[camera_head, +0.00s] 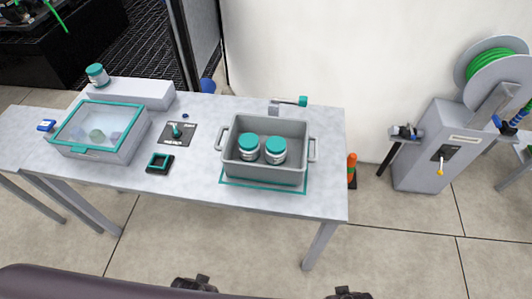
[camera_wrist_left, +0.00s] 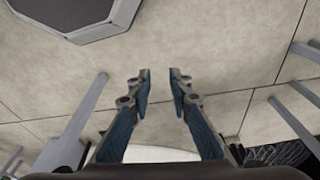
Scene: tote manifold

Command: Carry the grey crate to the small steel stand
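The grey crate (camera_head: 265,177) stands upright on the steel-topped table (camera_head: 200,195), on a teal outlined rectangle. It has a handle on its left and right ends and holds two white jars with teal lids (camera_head: 262,149). My left gripper (camera_head: 195,284) is at the bottom of the head view, apart from the crate and in front of the table. In the left wrist view my left gripper (camera_wrist_left: 160,72) has its fingers apart with nothing between them. My right gripper (camera_head: 348,293) is mostly cut off at the bottom edge. A steel surface with legs (camera_head: 524,155) shows partly at the right edge; I cannot tell if it is the small stand.
A teal-rimmed clear-lidded box (camera_head: 98,152), a switch plate (camera_head: 177,134) and a small teal-framed block (camera_head: 160,163) sit on the table's left. A hose reel cabinet (camera_head: 432,145) and an orange-green object (camera_head: 352,168) are to the right. Floor in front is clear.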

